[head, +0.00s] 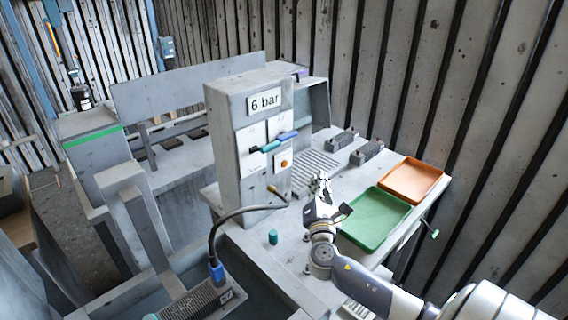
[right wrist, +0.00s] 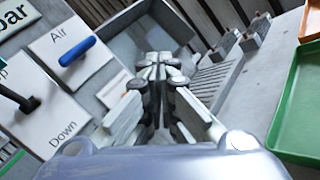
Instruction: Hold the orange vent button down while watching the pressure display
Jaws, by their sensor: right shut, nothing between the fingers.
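The orange vent button (head: 283,164) sits on a small white plate low on the front of the grey upright housing (head: 226,140). A sign reading "6 bar" (head: 265,101) is at the top of that face. In the right wrist view only its "bar" end (right wrist: 14,18) shows. My right gripper (head: 321,181) is shut and empty, to the right of and below the button in the head view, apart from it. In the right wrist view its closed fingertips (right wrist: 160,62) fill the middle, and I cannot make out the button there. My left gripper is not in view.
A blue lever (right wrist: 77,51) on the "Air" plate and a dark lever (right wrist: 20,98) by the "Down" plate stick out left of the fingers. A green tray (head: 375,218) and an orange tray (head: 411,180) lie right. A teal cylinder (head: 273,237) and black hose (head: 213,232) are nearer.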

